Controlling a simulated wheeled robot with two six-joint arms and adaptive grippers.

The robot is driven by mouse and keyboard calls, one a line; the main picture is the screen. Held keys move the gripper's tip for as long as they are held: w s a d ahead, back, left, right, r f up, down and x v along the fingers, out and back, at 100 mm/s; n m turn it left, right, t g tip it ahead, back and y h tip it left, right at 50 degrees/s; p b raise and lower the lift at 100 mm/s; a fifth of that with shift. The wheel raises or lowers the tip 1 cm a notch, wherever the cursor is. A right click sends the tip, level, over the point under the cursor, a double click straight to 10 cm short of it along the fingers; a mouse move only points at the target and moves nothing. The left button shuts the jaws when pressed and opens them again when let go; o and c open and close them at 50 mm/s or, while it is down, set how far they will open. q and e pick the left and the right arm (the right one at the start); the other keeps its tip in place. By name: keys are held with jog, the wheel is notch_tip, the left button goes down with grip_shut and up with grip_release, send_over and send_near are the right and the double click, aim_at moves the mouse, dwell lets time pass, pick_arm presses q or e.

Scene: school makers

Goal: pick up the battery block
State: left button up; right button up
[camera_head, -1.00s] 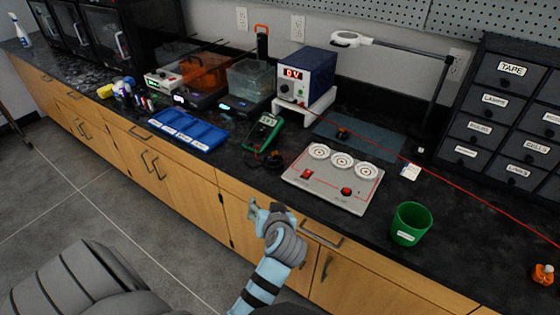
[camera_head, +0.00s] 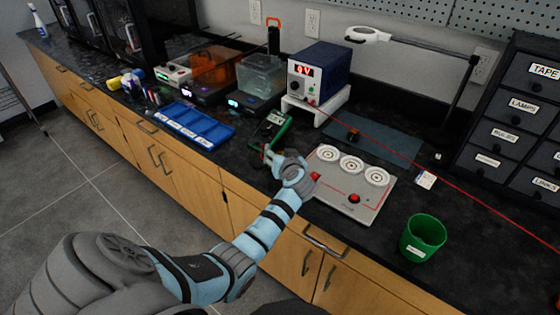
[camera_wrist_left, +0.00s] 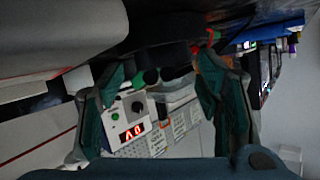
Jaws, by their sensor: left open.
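No thing that I can name for certain as the battery block shows. A small dark and orange piece (camera_head: 352,134) lies on the blue-grey mat; I cannot tell what it is. My left gripper (camera_head: 269,156) is over the counter by the lower end of the green multimeter (camera_head: 272,128), left of the grey switch panel (camera_head: 362,202). It hides the dark coil seen there before. In the left wrist view its two teal fingers (camera_wrist_left: 160,72) are spread apart, with dark, blurred shapes beyond them and nothing clearly held. My right gripper is not in view.
The blue tray (camera_head: 193,127) lies left of the gripper. The power supply (camera_head: 312,73) stands on a white riser behind the multimeter. A green cup (camera_head: 423,238) stands at the front right, and labelled drawers (camera_head: 518,120) stand at the right. A thin red line crosses the view.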

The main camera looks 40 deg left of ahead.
pick_arm(q)
jog(key=shift+w+a+f, duration=0.1)
jog(key=shift+a, duration=0.1)
jog(key=shift+d, duration=0.1)
grip_shut()
jog(key=shift+r, duration=0.2)
